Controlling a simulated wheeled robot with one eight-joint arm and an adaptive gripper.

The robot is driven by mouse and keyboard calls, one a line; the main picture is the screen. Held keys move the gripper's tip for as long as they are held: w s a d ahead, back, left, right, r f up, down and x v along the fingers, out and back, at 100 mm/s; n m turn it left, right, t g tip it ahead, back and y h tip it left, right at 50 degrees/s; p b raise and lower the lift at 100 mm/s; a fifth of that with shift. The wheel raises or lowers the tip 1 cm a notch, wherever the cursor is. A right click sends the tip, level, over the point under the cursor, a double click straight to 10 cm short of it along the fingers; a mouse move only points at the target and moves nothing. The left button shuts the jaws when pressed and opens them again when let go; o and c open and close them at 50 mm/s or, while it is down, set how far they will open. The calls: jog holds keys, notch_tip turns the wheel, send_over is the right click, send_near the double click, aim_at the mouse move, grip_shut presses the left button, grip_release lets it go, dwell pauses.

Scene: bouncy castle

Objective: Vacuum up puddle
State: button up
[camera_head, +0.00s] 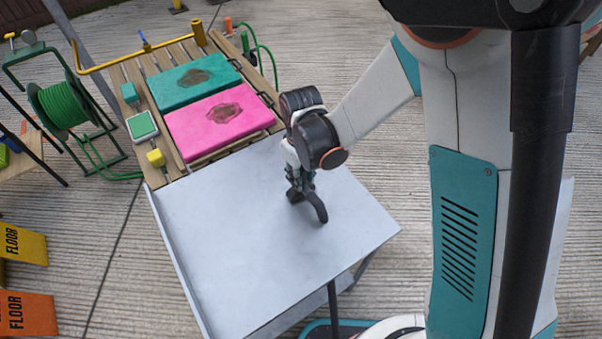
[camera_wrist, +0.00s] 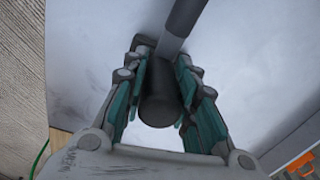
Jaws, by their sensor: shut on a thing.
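My gripper (camera_head: 307,196) points down over the grey metal tabletop (camera_head: 240,255), near its right side. In the wrist view my gripper (camera_wrist: 164,75) has its teal-padded fingers on both sides of a dark cylindrical handle (camera_wrist: 160,102). A grey neck and a darker bar run from this handle toward the top of that view. I cannot tell whether it is a vacuum tool, or whether it touches the tabletop. No clear puddle shows on the tabletop. A pink pad (camera_head: 222,120) and a teal pad (camera_head: 193,80) each carry a brown wet-looking patch.
The pads lie on a slatted wooden rack (camera_head: 176,160) joined to the tabletop. A green hose reel (camera_head: 62,105) and yellow and orange floor signs (camera_head: 25,245) stand left. Most of the tabletop is bare.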

aim_at(307, 196)
dwell(0.4)
jog(key=shift+s+d+b, duration=0.15)
jog(key=shift+s+d, duration=0.15)
jog(key=shift+s, duration=0.4)
jog(key=shift+s+d+b, duration=0.15)
jog(key=shift+s+d, duration=0.2)
jog(key=shift+s, duration=0.35)
jog(key=shift+s+d+b, duration=0.15)
jog(key=shift+s+d, duration=0.15)
jog(key=shift+s, duration=0.4)
jog(key=shift+s+a+b, duration=0.15)
jog(key=shift+s+a, duration=0.25)
jog(key=shift+a, duration=1.4)
jog(key=shift+s+a+b, duration=0.2)
jog(key=shift+s+a, duration=0.25)
jog(key=shift+a, duration=1.4)
jog(key=shift+s+a+b, duration=0.15)
jog(key=shift+s+a, duration=0.25)
jog(key=shift+a, duration=1.4)
jog(key=shift+w+a, duration=1.5)
jog(key=shift+a, duration=0.3)
jog(key=shift+r+p, duration=2)
jog(key=shift+r, duration=1.55)
